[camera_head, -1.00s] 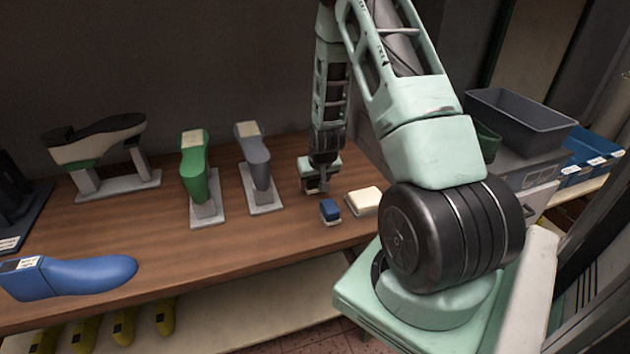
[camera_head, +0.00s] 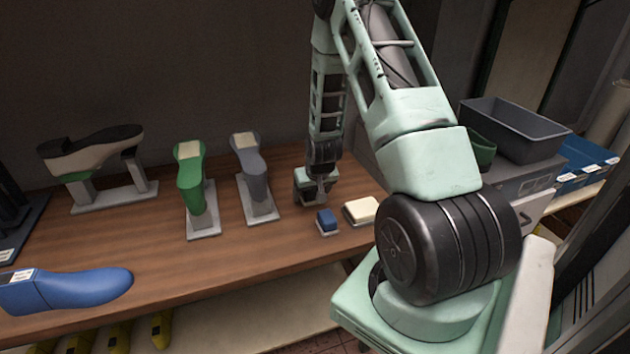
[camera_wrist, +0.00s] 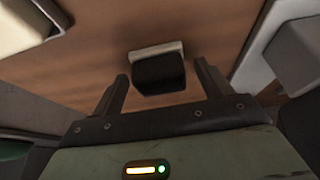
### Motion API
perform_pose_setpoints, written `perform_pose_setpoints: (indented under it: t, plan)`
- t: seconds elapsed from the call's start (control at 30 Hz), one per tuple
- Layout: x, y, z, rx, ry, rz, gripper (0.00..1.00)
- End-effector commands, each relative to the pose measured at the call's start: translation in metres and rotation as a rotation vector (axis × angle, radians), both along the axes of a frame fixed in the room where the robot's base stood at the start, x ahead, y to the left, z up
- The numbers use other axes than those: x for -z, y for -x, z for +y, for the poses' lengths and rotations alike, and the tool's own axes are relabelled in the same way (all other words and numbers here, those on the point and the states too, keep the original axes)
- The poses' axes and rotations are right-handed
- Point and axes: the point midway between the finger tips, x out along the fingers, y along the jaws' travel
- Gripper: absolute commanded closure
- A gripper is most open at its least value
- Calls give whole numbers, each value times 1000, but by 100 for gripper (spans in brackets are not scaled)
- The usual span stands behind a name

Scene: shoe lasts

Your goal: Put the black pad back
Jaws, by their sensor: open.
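A black pad (camera_wrist: 159,73) shows in the wrist view on the wooden table. A pale strip lies along its far edge. My gripper (camera_wrist: 160,82) is open, with one finger on each side of the pad and a gap on both sides. In the head view my gripper (camera_head: 318,198) is low over the right part of the table (camera_head: 255,250), just behind a small blue block. I cannot make out the black pad in the head view, where my gripper covers that spot.
A blue block (camera_head: 327,221) and a cream block (camera_head: 361,210) stand close to my gripper. Grey (camera_head: 247,152) and green (camera_head: 191,175) lasts on stands are to the left. A blue last (camera_head: 80,288) lies at front left. A grey bin (camera_head: 515,130) is at right.

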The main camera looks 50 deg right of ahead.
Motion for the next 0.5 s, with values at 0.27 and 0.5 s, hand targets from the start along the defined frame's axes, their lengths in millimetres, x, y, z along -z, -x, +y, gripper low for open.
perform_pose_setpoints:
  t: [0.27, 0.5]
  plan:
    - [-45, 16, 9, 1, 2, -4, 22]
    - [-82, 30, 18, 0, 2, -3, 22]
